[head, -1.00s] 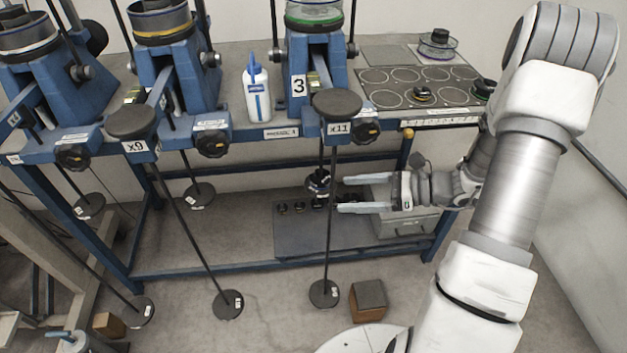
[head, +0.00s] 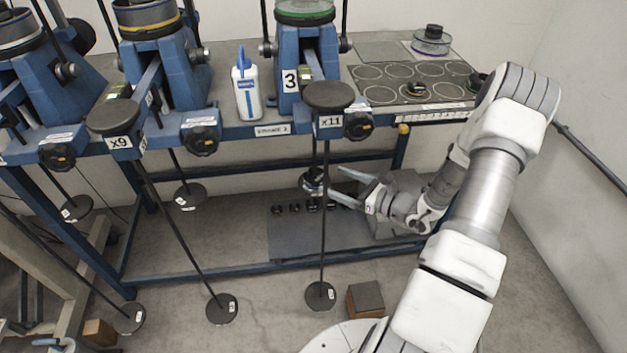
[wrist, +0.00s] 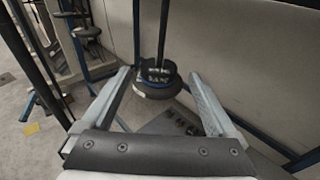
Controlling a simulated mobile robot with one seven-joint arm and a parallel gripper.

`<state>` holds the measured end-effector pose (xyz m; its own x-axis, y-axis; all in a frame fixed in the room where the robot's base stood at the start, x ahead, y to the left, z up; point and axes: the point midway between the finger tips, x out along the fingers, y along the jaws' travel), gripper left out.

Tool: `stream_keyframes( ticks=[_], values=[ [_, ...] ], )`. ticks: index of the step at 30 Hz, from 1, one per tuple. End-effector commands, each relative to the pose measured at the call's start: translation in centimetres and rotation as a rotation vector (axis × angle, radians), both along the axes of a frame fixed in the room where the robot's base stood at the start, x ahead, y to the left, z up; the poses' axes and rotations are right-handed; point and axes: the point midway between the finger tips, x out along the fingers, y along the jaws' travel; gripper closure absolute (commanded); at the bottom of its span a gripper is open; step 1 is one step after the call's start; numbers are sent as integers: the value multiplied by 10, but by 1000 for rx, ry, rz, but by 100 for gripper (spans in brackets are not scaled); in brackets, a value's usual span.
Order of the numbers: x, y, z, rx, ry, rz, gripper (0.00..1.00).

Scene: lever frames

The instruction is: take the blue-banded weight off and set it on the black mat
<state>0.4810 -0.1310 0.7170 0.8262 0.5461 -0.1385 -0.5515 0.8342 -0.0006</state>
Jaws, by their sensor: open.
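The blue-banded weight (head: 313,178) is a small dark disc stack with a blue band, hanging on a thin rod under the bench. It also shows in the wrist view (wrist: 156,78), between the two fingers near their tips, with a gap on each side. My gripper (head: 337,184) is open and empty, just right of the weight, its fingers pointing left towards it. A dark mat (head: 285,242) lies low under the bench behind the front rods; I cannot tell for sure that it is the black mat.
Several small dark weights (head: 294,208) stand in a row on the low mat. A long rod (head: 323,230) with a foot disc hangs in front. A grey box (head: 400,200) is behind my gripper. The blue bench (head: 255,131) is above; a block (head: 366,299) is on the floor.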

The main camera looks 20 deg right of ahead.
Motion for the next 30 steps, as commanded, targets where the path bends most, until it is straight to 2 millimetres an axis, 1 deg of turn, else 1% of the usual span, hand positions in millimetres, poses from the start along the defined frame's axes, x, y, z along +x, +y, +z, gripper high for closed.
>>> stream_keyframes(
  ticks=[1, 8, 18, 24, 30],
  values=[
    [4, 4, -7, 1, -1, 2, 7],
    [23, 16, -24, 0, 0, 3, 7],
    [52, 35, -29, 0, 0, 2, 7],
    [59, 40, -30, 0, 1, 2, 7],
    [60, 40, -30, 0, 1, 1, 7]
  ],
)
